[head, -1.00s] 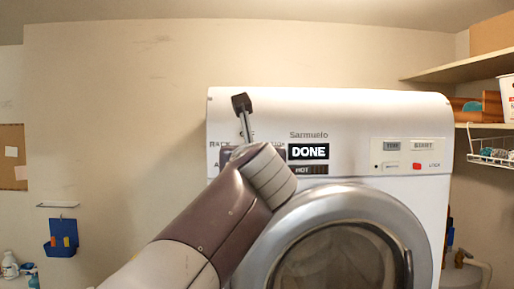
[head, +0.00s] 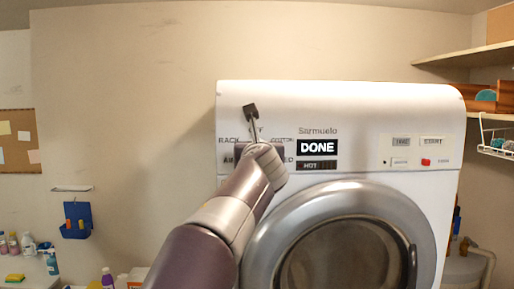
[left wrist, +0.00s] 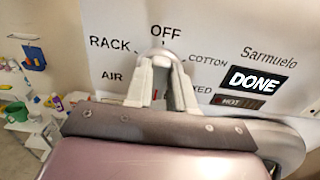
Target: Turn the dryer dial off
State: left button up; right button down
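The white dryer (head: 390,115) faces me, with a round grey door and a display reading DONE. Its dial (left wrist: 163,57) shows in the left wrist view as a pale knob below the word OFF. RACK and AIR are printed to its left, COTTON and a partly hidden label to its right. My left gripper (left wrist: 161,72) is at the dial, one finger on each side of it. The fingers hide much of the knob, so its pointer and their contact are unclear. In the head view my left arm covers the dial. My right gripper is not in view.
Shelves (head: 470,60) and a white wire basket (head: 496,140) are at the right. A blue wall holder (head: 76,220) hangs at the left, above several bottles (head: 28,245).

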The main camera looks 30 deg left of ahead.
pick_arm(q)
grip_shut()
jog(key=shift+f+n+b, duration=0.4)
jog(key=shift+n+b, duration=1.35)
jog(key=shift+n, duration=4.2)
jog(key=shift+f+n+b, duration=0.45)
jog(key=shift+n+b, duration=1.3)
jog(key=shift+n, duration=4.25)
jog(key=shift+f+n+b, duration=0.4)
jog(key=shift+n+b, duration=1.35)
jog(key=shift+n, duration=4.2)
jog(key=shift+s, duration=0.1)
